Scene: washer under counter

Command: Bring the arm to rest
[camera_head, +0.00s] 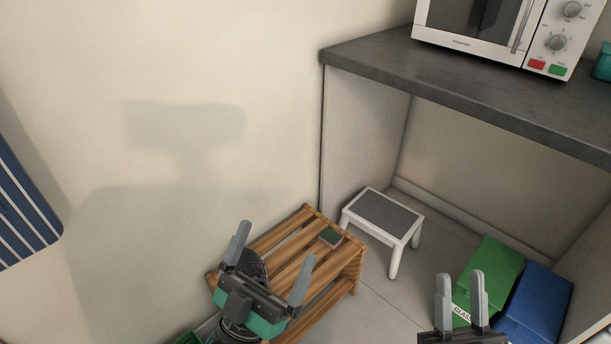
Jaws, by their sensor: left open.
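My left gripper (271,264) is in the lower middle of the head view, its two grey fingers spread wide with nothing between them. It appears in front of a slatted wooden crate or bench (294,244). My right gripper (460,294) is at the bottom edge, lower right, with its two fingers upright and a narrow gap between them. I see nothing held in that gap. The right gripper overlaps part of a green bin (493,268) behind it.
A dark counter (455,82) with a white microwave (480,30) is at upper right. Under it stand a white step stool (385,216), the green bin and a blue bin (537,301).

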